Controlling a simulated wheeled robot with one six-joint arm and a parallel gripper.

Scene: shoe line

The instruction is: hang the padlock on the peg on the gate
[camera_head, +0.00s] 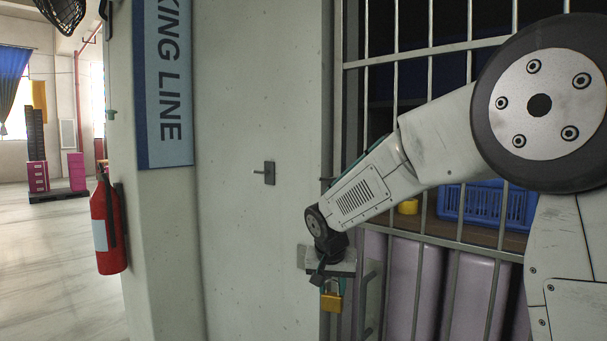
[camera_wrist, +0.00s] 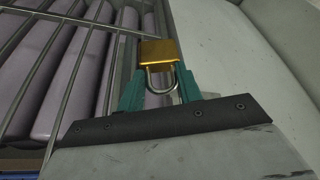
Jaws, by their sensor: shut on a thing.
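A brass padlock (camera_head: 331,302) hangs below my gripper (camera_head: 331,281) in the head view, with its shackle up. In the wrist view the gold body of the padlock (camera_wrist: 160,52) lies beyond the teal fingertips of my gripper (camera_wrist: 161,92), and its silver shackle is between them. My gripper is shut on the shackle. The barred gate (camera_head: 428,150) stands behind my arm. A small dark piece (camera_head: 328,179) sticks out at the gate's left edge, above the padlock; I cannot tell if it is the peg. The padlock is apart from it.
A dark plate with a short stub (camera_head: 267,173) is on the pale wall left of the gate. A grey bar handle (camera_head: 369,300) is close right of the padlock. Lilac cylinders (camera_head: 405,275) and a blue crate (camera_head: 487,204) are behind the bars. A fire extinguisher (camera_head: 107,225) hangs at left.

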